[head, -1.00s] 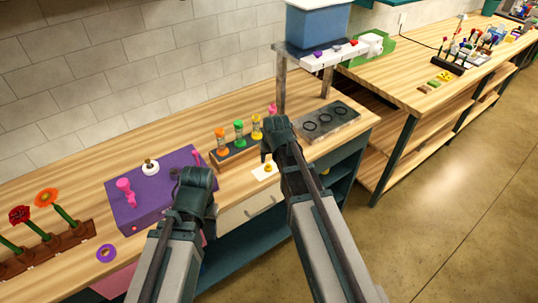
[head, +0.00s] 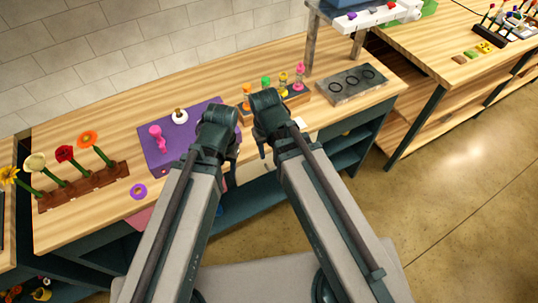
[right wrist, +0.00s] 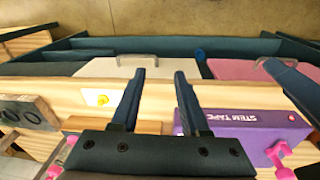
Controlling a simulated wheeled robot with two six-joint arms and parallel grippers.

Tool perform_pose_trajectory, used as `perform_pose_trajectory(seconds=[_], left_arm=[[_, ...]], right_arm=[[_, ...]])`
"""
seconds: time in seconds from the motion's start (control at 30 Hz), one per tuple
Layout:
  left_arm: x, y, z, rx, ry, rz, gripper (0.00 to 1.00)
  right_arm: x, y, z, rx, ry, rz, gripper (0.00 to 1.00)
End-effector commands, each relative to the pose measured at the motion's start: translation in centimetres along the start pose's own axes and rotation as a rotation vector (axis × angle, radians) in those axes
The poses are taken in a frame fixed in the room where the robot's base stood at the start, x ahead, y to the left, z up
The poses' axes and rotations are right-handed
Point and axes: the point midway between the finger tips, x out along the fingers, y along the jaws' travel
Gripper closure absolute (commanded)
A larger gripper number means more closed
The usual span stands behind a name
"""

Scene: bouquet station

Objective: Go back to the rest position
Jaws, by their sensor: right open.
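My right gripper (head: 264,150) hangs mostly hidden behind its own wrist in the head view, over the front edge of the wooden bench (head: 95,215). In the right wrist view its two dark fingers (right wrist: 160,74) are apart with nothing between them. My left gripper (head: 234,168) hangs beside it, in front of the purple stem tape box (head: 165,150). Its jaws are hidden by the wrist.
A brown rack (head: 85,187) of several flowers stands at the left, with a purple ring (head: 138,191) near it. Open floor (head: 450,200) is at the right.

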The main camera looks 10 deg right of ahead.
Motion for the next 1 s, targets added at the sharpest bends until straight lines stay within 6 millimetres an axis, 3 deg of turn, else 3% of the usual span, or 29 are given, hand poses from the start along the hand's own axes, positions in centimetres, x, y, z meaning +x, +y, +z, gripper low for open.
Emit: perform_pose_trajectory(seconds=[0.03,0.1,0.2,0.53,0.8,1.0], left_arm=[[0.0,0.0,0.0,0.000,0.000,0.000,0.50],[0.0,0.0,0.0,0.000,0.000,0.000,0.50],[0.0,0.0,0.0,0.000,0.000,0.000,0.50],[0.2,0.0,0.0,0.000,0.000,0.000,0.50],[4.2,0.4,-0.2,-0.001,0.000,0.000,0.50],[4.0,0.4,-0.2,-0.002,0.000,0.000,0.50]], right_arm=[[-0.2,-1.4,1.9,-0.039,-0.035,0.006,0.55],[-0.4,-2.4,3.4,-0.074,-0.074,0.015,0.55],[-0.5,-3.1,4.5,-0.099,-0.104,0.022,0.55],[-0.3,-3.2,4.6,-0.101,-0.110,0.023,0.55],[3.6,-3.5,4.8,-0.100,-0.109,0.023,0.55],[3.5,-3.5,4.8,-0.099,-0.109,0.023,0.55]])
